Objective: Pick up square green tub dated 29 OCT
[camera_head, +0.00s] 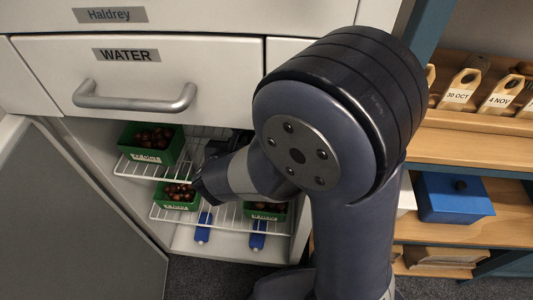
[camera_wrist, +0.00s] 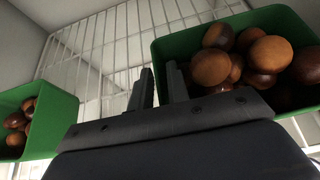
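Green tubs of chestnuts stand in the open cabinet in the head view: one on the upper wire rack (camera_head: 146,158), one on the lower rack (camera_head: 176,205), and one at the lower right (camera_head: 264,214), partly hidden by my arm. Their date labels are too small to read, so I cannot tell which is 29 OCT. My gripper (camera_head: 203,186) is by the lower racks. In the wrist view its two fingers (camera_wrist: 160,78) stand apart. A green tub is close at the right (camera_wrist: 190,42), by the right finger; whether they touch is unclear. Another is at the left (camera_wrist: 60,110).
The WATER drawer (camera_head: 165,72) with its bar handle is shut above the opening. The open door (camera_head: 75,215) stands at the left. Two blue-handled items (camera_head: 203,228) lie at the bottom. Wooden shelves at the right hold dated bags and a blue box (camera_head: 450,203).

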